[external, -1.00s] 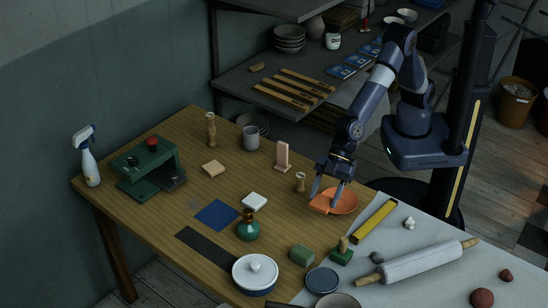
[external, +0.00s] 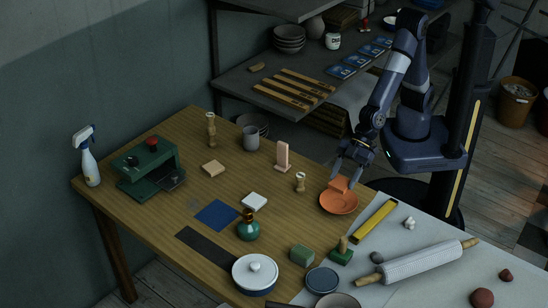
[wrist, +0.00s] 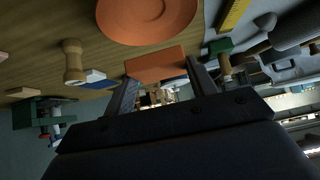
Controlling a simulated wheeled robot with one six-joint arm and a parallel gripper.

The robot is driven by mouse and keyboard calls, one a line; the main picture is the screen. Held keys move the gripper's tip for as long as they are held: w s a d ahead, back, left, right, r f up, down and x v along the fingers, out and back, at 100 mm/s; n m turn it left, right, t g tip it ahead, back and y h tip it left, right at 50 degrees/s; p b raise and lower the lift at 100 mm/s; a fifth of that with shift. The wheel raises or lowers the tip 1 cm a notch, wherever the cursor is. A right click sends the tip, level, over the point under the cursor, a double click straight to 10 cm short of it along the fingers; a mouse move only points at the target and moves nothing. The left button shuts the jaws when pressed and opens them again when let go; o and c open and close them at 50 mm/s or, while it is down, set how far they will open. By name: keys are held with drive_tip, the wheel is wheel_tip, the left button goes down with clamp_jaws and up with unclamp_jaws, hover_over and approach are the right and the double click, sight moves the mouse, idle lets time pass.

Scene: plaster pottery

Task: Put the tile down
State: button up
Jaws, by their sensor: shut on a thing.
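My gripper (external: 350,174) is shut on an orange tile (external: 340,184). In the external view the tile overlaps the far rim of the round orange dish (external: 338,204); it looks held above the dish, but the exact gap cannot be told. In the wrist view the tile (wrist: 156,65) sits between the two fingertips, with the dish (wrist: 147,18) beyond it. The dish stands on the wooden table (external: 285,228).
A small wooden peg-like piece (external: 300,182) and a pink upright stand (external: 283,157) are left of the dish. A yellow bar (external: 374,222) is to its right. A white tile (external: 254,202), a beige tile (external: 213,168) and a blue square (external: 217,215) lie further left, with bare wood between.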

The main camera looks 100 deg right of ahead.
drive_tip(key=shift+f+b, duration=2.65)
drive_tip(key=shift+f, duration=0.6)
drive_tip(key=shift+f, duration=0.15)
drive_tip(key=o, duration=0.7)
drive_tip(key=shift+o, duration=0.2)
drive_tip(key=shift+r, duration=0.25)
drive_tip(key=p+v, duration=0.5)
drive_tip(key=v, duration=0.7)
drive_tip(key=shift+p, duration=0.4)
